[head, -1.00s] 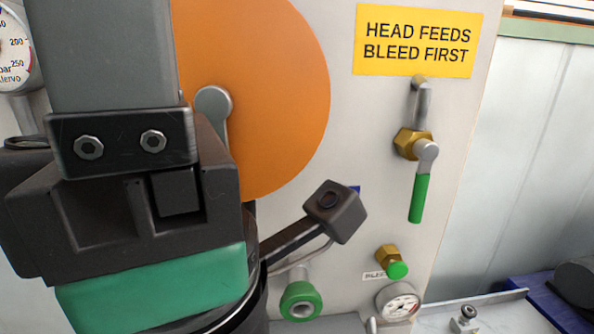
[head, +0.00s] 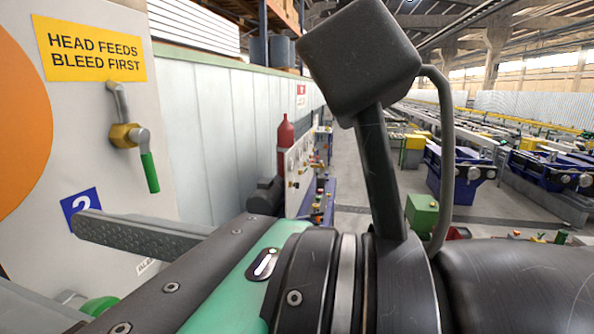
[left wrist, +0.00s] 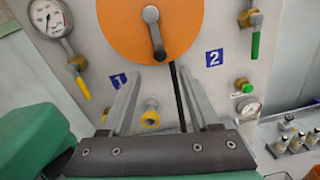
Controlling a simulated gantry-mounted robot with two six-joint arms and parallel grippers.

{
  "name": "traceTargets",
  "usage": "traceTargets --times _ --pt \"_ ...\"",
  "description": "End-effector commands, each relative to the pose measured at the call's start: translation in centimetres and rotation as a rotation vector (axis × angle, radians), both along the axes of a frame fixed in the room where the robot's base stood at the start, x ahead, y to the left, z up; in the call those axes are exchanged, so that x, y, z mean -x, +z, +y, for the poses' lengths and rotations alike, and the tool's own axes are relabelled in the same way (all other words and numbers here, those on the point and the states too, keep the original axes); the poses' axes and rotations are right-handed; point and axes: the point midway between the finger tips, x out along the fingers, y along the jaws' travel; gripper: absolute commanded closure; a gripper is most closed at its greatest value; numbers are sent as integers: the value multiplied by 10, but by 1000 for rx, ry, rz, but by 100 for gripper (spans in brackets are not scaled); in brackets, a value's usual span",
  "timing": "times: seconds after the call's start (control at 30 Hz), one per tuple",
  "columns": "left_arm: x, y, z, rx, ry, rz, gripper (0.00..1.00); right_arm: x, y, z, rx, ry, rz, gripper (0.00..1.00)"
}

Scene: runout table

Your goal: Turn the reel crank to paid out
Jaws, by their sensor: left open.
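The reel is an orange disc (left wrist: 150,32) on the pale panel. Its grey crank (left wrist: 155,35) hangs almost straight down from the hub, with a dark knob at the lower end. A dark strip runs down below the reel. My left gripper (left wrist: 160,73) is open and empty. In the head view one finger of the left gripper (head: 90,225) overlaps the blue "2" label. The crank is outside the head view. My right gripper is not in view.
A green-handled valve (head: 145,160) sits under the yellow sign (head: 90,48). A yellow-handled valve (left wrist: 80,78) and gauge (left wrist: 48,15) are left of the reel.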

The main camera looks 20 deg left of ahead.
Motion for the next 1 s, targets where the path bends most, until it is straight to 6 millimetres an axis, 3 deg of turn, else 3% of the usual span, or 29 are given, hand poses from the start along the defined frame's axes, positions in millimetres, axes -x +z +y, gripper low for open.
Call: traceTargets --times 0.17,0.6,0.77,1.0 --pt "1 -1 16 -1 4 -2 38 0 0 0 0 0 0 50" --pt "5 1 105 -2 6 -1 38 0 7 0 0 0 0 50" --pt "6 1 116 -5 3 -1 38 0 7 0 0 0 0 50" --pt "6 0 116 -4 2 -1 40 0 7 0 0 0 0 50"
